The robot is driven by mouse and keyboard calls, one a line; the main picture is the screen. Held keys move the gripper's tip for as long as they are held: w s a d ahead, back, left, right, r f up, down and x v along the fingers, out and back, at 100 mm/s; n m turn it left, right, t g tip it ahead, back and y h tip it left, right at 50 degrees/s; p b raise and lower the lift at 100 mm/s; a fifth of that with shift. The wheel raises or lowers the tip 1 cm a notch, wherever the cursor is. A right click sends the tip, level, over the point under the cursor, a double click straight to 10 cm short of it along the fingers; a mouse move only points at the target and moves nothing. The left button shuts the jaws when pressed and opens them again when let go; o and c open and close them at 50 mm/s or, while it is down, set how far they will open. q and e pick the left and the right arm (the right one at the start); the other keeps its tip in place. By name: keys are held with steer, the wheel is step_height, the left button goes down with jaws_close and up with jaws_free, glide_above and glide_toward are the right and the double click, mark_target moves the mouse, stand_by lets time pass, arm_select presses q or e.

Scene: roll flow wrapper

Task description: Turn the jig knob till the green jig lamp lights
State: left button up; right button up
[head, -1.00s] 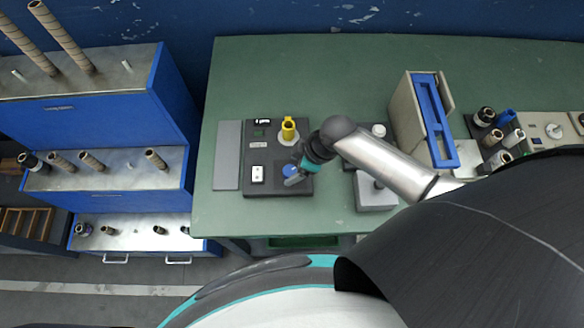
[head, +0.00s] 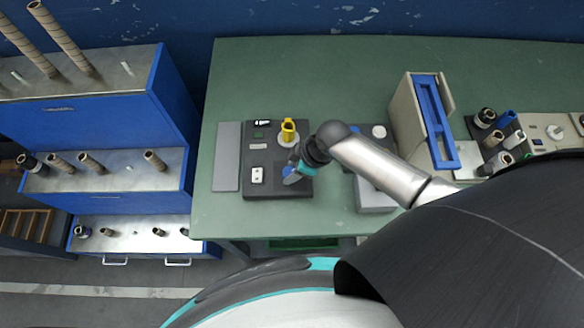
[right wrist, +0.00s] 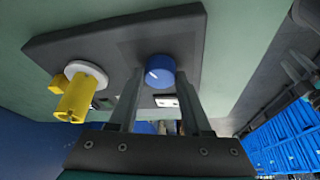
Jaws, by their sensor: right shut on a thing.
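The blue jig knob (right wrist: 160,70) sits on the dark jig panel (head: 262,188) on the green table. My right gripper (right wrist: 158,78) is shut on the knob, with one finger on each side of it in the right wrist view. In the head view the right gripper (head: 291,177) covers much of the knob. A small dark green patch (head: 258,135), perhaps the lamp, shows on the panel and does not look bright. My left gripper is not in view.
A yellow fitting on a white disc (head: 288,131) stands on the panel, also seen in the right wrist view (right wrist: 73,98). A beige and blue machine (head: 432,120) stands to the right.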

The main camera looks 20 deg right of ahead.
jaws_close()
steer(key=shift+s+r+m+t+h+p, duration=0.15)
steer(key=shift+m+t+h+p, duration=0.2)
steer(key=shift+m+p, duration=1.3)
steer(key=shift+a+m+t+h+p, duration=0.1)
steer(key=shift+m+t+h+p, duration=0.3)
steer(key=shift+m+p, duration=0.9)
steer(key=o, duration=0.9)
jaws_free()
steer(key=shift+c, duration=0.2)
